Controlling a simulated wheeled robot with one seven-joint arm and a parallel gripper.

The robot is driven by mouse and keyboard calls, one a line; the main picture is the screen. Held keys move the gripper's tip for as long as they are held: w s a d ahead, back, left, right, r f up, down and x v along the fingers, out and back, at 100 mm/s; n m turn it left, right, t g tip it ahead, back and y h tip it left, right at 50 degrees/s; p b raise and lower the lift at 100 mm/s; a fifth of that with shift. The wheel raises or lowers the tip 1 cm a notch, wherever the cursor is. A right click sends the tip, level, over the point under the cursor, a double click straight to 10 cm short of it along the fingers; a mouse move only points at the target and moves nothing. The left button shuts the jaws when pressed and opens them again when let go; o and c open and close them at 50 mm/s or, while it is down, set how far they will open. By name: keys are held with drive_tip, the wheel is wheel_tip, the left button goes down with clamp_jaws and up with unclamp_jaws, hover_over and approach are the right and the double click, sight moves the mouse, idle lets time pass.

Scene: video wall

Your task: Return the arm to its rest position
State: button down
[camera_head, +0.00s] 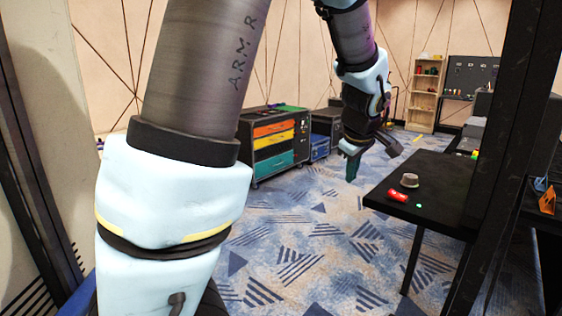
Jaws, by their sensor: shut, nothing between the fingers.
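My arm rises large on the left of the head view, goes out of the top edge and comes back down at the centre right. My gripper (352,168) hangs at its end, pointing down over the patterned carpet, left of the black table (440,185). Its fingers look closed together, with nothing held. It appears apart from the table and from everything else.
On the black table are a red object (398,196), a grey cup-like object (410,181) and a small green dot (419,206). A cabinet with coloured drawers (272,146) and a wooden shelf (425,95) stand behind. Dark posts rise at right. The carpet (300,240) is open.

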drive_tip(key=s+a+f+m+g, duration=0.2)
drive_tip(key=s+a+f+m, duration=0.2)
drive_tip(key=a, duration=0.8)
drive_tip(key=s+a+f+m+g+y, duration=0.1)
drive_tip(key=s+a+f+m, duration=0.2)
drive_tip(key=s+a, duration=0.4)
drive_tip(key=a+m, duration=0.1)
drive_tip(key=a, duration=0.5)
drive_tip(key=shift+s+a+f+g, duration=0.15)
drive_tip(key=shift+s+f+g, duration=0.2)
drive_tip(key=shift+s+g, duration=0.05)
